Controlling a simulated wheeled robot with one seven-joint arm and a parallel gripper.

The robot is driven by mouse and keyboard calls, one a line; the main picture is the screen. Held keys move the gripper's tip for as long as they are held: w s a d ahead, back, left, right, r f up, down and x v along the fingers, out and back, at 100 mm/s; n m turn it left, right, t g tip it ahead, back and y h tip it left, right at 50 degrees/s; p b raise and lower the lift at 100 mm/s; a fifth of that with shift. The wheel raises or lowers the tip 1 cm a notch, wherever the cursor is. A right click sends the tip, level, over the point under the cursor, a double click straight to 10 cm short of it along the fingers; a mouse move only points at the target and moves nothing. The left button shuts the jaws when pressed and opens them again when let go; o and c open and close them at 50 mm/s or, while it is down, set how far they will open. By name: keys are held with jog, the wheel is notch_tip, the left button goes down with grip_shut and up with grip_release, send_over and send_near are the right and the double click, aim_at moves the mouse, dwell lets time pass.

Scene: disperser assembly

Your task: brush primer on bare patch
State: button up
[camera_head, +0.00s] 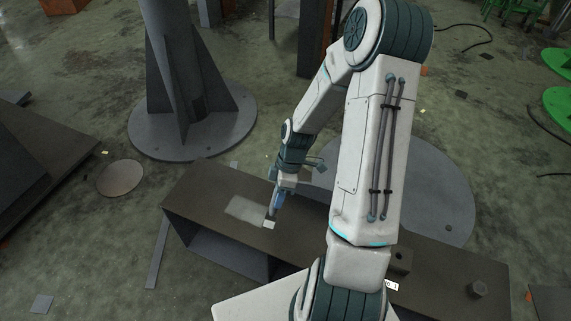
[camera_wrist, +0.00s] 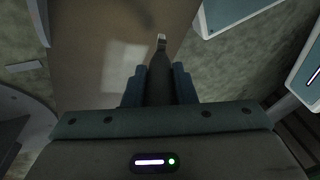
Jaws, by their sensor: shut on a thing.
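My gripper (camera_head: 278,198) is shut on a brush (camera_wrist: 160,74), which points down toward the brown bench top (camera_head: 201,186). The brush has a dark handle and a pale tip, and the tip also shows in the head view (camera_head: 269,225). A pale grey bare patch (camera_head: 245,209) lies on the bench top and shows in the wrist view (camera_wrist: 122,62) left of the brush. The brush tip is at the right edge of the patch in the head view. I cannot tell whether the bristles touch the surface. My arm hides part of the bench.
A dark block (camera_head: 399,262) and a hex nut (camera_head: 478,289) stand on the right part of the bench. A grey column on a round base (camera_head: 150,135) stands behind left. A round plate (camera_head: 120,178) and a flat strip (camera_head: 158,252) lie on the floor to the left.

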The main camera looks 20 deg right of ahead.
jog(key=r+p, duration=0.2)
jog(key=shift+w+a+r, duration=0.15)
jog(key=shift+a+r, duration=0.2)
jog(key=shift+a, duration=0.05)
jog(key=shift+p+v, duration=1)
jog(key=shift+v, duration=0.15)
jog(key=shift+s+a, duration=0.2)
jog(key=shift+s, duration=0.05)
